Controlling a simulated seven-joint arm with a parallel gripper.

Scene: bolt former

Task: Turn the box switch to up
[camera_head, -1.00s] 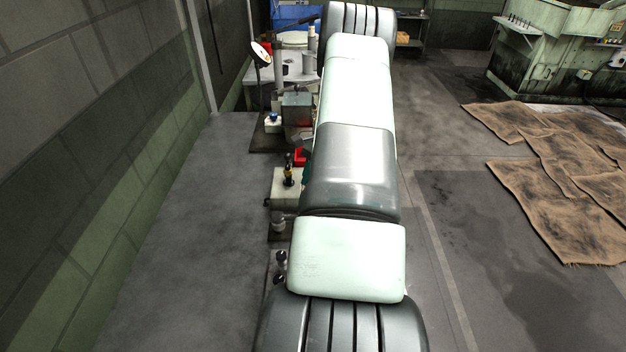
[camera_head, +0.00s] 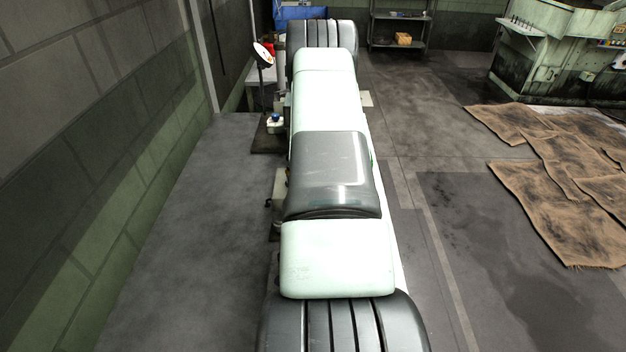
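My own arm fills the middle of the head view and covers most of the workbench equipment. I cannot make out the box switch or its position; it may be behind the arm. A narrow strip of a pale box (camera_head: 280,186) shows at the arm's left edge. A small blue-topped part (camera_head: 275,119) on a dark base stands farther back, left of the arm. My gripper is not visible.
A round dial (camera_head: 263,53) on a post stands at the back left. A block wall (camera_head: 110,150) runs along the left side. Brown mats (camera_head: 560,190) lie on the floor at right, near a green machine (camera_head: 560,50). A shelf (camera_head: 398,30) stands at the back.

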